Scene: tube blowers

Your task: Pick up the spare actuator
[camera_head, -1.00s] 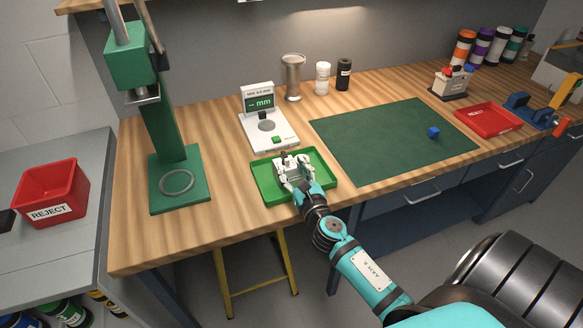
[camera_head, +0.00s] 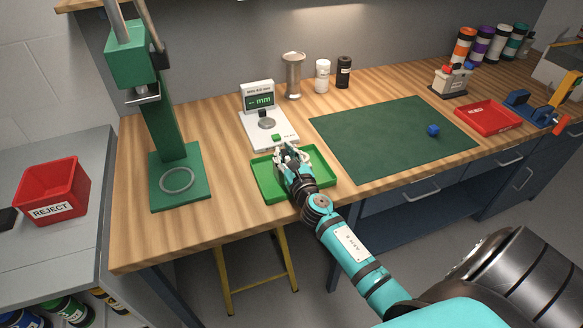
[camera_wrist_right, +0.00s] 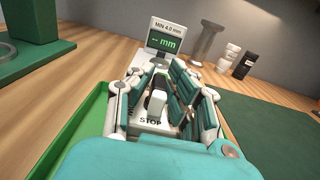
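No part in view can be surely identified as the spare actuator. A small green block (camera_head: 277,137) shows on the front of the white gauge (camera_head: 258,140), just beyond my right gripper. My right gripper (camera_head: 284,158) is over the green tray (camera_head: 263,185). In the right wrist view its fingers (camera_wrist_right: 162,85) stand apart, angled inward. A pale grey piece with a dark face (camera_wrist_right: 155,102) shows between them, near a "STOP" label; whether it touches the fingers is unclear. My left gripper is out of view.
A green press (camera_head: 179,185) stands left. A red reject bin (camera_head: 50,190) sits on the side table.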

